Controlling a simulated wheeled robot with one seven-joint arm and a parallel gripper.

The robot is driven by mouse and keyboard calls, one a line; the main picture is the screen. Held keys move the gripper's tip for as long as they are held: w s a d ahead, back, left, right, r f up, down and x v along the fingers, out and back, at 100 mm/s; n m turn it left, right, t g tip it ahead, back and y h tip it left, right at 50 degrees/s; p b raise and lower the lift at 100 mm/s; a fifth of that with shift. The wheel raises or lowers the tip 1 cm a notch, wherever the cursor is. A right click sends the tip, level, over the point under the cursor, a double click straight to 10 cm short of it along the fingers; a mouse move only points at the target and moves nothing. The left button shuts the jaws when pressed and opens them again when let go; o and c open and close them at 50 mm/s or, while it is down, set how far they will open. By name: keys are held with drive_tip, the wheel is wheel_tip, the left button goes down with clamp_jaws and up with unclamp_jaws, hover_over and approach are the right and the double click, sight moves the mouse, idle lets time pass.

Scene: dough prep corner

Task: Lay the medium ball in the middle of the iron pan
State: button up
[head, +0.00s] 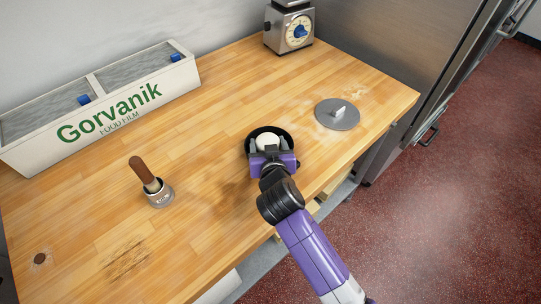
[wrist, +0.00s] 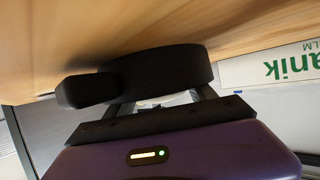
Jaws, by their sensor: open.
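The black iron pan (head: 287,133) sits on the wooden worktop, partly hidden by my gripper. One white ball (head: 268,140) shows inside the pan's rim, around the middle as far as I can see. It is the only ball in view, so I cannot compare its size. My gripper (head: 269,149) is open at the pan, its fingers on either side of the ball; contact cannot be told. In the wrist view the dark pan (wrist: 170,68) fills the middle, and a pale sliver of the ball (wrist: 167,101) shows between the fingers.
A wooden-handled tool stands in a metal cup (head: 160,198) to the left. A film dispenser box (head: 105,110) and a scale (head: 289,32) stand at the back. The worktop between is clear.

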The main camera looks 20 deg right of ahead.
drive_tip(key=b+v, duration=0.1)
drive_tip(key=v, duration=1)
drive_tip(key=shift+f, duration=0.1)
drive_tip(key=shift+s+a+r, duration=0.1)
drive_tip(key=shift+s+r, duration=0.05)
drive_tip(key=shift+r, duration=0.05)
